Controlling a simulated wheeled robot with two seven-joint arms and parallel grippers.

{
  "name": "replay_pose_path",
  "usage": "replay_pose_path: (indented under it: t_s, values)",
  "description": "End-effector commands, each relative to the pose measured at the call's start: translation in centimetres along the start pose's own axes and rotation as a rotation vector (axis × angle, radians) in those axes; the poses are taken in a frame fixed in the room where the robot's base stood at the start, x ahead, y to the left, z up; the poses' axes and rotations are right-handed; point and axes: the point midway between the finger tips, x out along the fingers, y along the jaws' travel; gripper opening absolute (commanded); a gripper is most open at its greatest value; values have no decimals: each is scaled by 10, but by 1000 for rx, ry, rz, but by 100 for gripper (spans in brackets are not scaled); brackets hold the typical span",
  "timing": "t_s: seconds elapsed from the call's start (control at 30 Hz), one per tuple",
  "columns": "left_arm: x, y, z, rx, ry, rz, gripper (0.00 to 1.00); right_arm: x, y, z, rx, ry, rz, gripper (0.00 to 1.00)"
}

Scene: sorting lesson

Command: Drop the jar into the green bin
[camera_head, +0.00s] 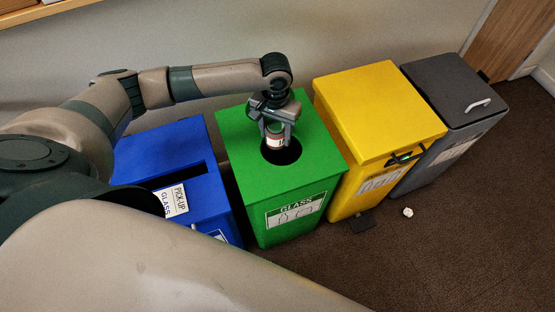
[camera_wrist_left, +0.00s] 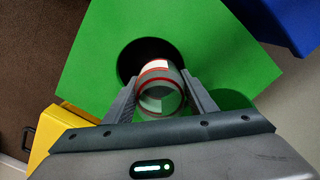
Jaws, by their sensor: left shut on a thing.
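The green bin (camera_head: 245,170) stands between a blue and a yellow bin, with a round dark hole in its top and a "GLASS" label on its front. My left gripper (camera_head: 275,132) is over the bin's top and shut on the jar (camera_head: 273,145), which hangs above the hole. In the left wrist view the glass jar (camera_wrist_left: 159,88) with red rings sits between both fingers, and the hole shows beyond it in the green top (camera_wrist_left: 215,55). The jar covers part of the hole. My right gripper is not seen.
The yellow bin (camera_head: 375,105) and a grey bin (camera_head: 450,85) with a handle stand to the right. A small white crumpled thing (camera_head: 408,212) lies on the brown floor, which is mostly clear.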

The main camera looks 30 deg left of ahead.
Motion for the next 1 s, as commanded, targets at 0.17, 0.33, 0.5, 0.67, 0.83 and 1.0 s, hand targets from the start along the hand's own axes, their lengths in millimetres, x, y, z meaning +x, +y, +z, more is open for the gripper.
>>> replay_pose_path:
  t_s: [0.17,0.33,0.5,0.67,0.83,1.0]
  values:
    - [0,0,0,0,1,0,25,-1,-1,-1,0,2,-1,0]
    - [0,0,0,0,1,0,68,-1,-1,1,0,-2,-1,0]
    - [0,0,0,0,0,0,73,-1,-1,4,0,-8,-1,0]
    - [0,0,0,0,0,0,73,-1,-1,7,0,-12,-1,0]
    - [-6,0,0,0,1,0,73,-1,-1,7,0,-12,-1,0]
    - [-23,0,-1,0,2,1,73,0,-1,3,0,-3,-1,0]
